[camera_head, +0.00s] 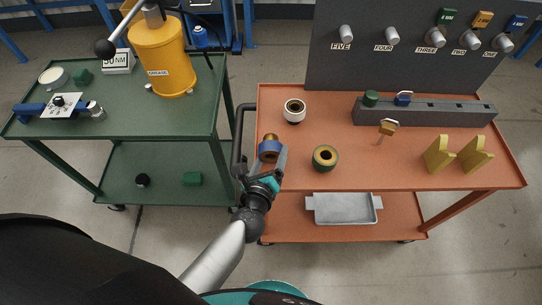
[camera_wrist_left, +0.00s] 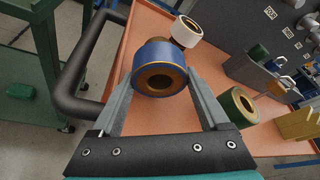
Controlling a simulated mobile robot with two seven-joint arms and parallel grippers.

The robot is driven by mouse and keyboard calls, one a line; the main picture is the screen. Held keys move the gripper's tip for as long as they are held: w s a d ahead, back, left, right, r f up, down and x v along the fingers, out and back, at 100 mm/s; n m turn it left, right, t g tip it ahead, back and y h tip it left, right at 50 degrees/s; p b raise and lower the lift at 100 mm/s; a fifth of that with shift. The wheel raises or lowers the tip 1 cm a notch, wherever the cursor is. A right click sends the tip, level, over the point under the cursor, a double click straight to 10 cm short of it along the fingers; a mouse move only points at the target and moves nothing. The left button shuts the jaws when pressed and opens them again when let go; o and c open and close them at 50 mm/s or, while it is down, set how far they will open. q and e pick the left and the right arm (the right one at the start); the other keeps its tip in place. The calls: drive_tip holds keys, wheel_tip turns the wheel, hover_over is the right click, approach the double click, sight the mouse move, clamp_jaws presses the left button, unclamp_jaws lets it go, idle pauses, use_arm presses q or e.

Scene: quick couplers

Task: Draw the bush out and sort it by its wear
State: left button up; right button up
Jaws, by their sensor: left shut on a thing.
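My left gripper (camera_head: 268,163) is shut on a blue ring-shaped coupler (camera_wrist_left: 155,65) with a brass-coloured rim and a dark central hole. In the left wrist view its fingers (camera_wrist_left: 157,85) lie on both sides of the blue body. In the head view the blue coupler (camera_head: 270,151) is near the left edge of the orange table, with a brass-coloured piece (camera_head: 271,138) just beyond it; I cannot tell whether this is a bush inside it. A white coupler (camera_head: 294,110) and a green coupler (camera_head: 324,157) stand on the table. My right gripper is not in view.
A grey rail (camera_head: 430,113) carries a green piece and a blue lock. A brass lock (camera_head: 388,128) and two yellow V-shaped blocks (camera_head: 438,156) are nearby. Labelled pegs (camera_head: 392,36) line the dark back panel (camera_head: 350,70). A metal tray (camera_head: 343,209) lies below. A green cart (camera_head: 120,110) stands left.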

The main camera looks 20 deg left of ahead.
use_arm(q)
drive_tip(key=shift+f, duration=0.25)
idle(0.6)
drive_tip(key=o, duration=1.3)
drive_tip(key=shift+o, duration=0.6)
drive_tip(key=shift+f, duration=0.1)
drive_tip(key=shift+s+a, duration=0.1)
drive_tip(key=shift+s, duration=0.5)
drive_tip(key=b+v, duration=0.1)
drive_tip(key=v, duration=1.3)
drive_tip(key=shift+d+r+b, duration=0.25)
drive_tip(key=shift+r+b, duration=0.05)
drive_tip(key=shift+r, duration=0.1)
